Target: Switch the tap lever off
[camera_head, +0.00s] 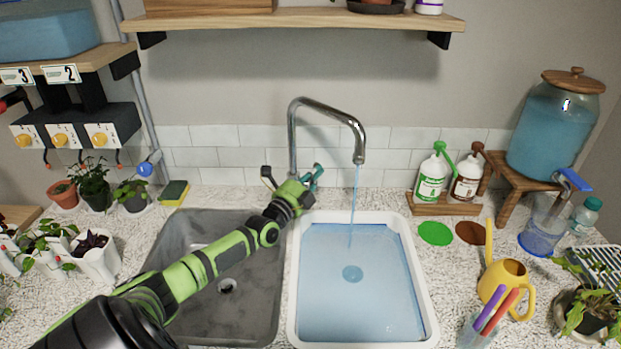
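A chrome tap (293,135) rises behind the sink, its spout bent over the white basin on the right. A thin blue stream (354,195) runs from the spout into the blue water (352,300) in that basin. My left arm reaches from the lower left across the grey basin. My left gripper (293,188) is at the tap's base, partly hidden by my own wrist. A teal part (316,174), perhaps the lever, shows just right of it. Whether they touch is unclear, as is the finger opening. My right gripper is not in view.
The grey basin (172,246) is empty. A sponge (173,191) lies behind it. Two bottles (431,180) stand on a wooden stand at the right. A yellow watering can (507,284) and a cup of pens are nearer. A shelf (300,18) hangs above the tap.

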